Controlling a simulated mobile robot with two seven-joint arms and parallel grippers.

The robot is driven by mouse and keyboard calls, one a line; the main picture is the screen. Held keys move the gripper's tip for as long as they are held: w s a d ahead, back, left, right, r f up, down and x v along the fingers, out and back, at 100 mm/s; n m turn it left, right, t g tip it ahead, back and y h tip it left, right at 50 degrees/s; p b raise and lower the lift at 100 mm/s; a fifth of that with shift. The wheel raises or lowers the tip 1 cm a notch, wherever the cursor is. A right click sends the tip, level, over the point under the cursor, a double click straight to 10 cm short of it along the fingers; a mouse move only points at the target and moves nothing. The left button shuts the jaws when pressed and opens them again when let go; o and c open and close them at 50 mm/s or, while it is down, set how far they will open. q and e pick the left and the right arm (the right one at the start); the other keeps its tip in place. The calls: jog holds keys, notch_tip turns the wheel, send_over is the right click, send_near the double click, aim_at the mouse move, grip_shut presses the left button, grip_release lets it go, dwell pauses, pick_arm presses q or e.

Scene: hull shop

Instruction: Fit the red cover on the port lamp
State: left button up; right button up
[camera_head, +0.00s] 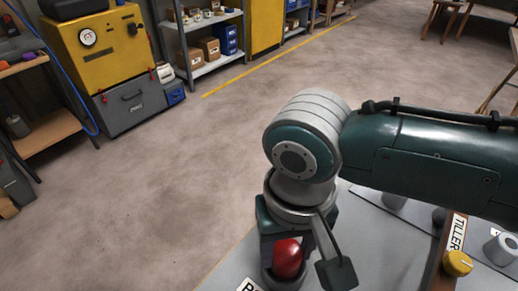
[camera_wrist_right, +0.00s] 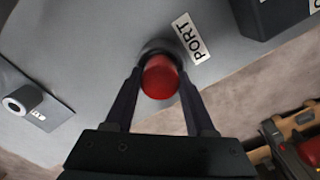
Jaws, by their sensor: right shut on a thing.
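The red cover (camera_head: 288,257) is a small rounded red cap in my right gripper (camera_head: 300,264). In the right wrist view the red cover (camera_wrist_right: 160,78) sits between the two dark fingers of my right gripper (camera_wrist_right: 160,74), which is shut on it. A dark round mount, the port lamp (camera_wrist_right: 154,46), shows just behind the cover beside the PORT label (camera_wrist_right: 190,38). My left gripper is not in view.
The grey panel (camera_head: 233,272) carries a TILLER lever with a yellow knob (camera_head: 458,263) and a grey cylinder (camera_head: 502,249) at right. My right arm hides part of the panel. Beyond lies open floor, with a yellow cabinet (camera_head: 100,42) and shelves (camera_head: 209,66) behind.

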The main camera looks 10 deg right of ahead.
jog(key=shift+f, duration=0.25)
dwell(0.5)
jog(key=o, duration=1.6)
jog(key=shift+c, duration=0.2)
notch_tip(320, 180, up, 4)
jog(key=p, duration=0.5)
jog(key=shift+r, duration=0.2)
jog(key=shift+r+p, duration=1.85)
jog(key=shift+p, duration=0.25)
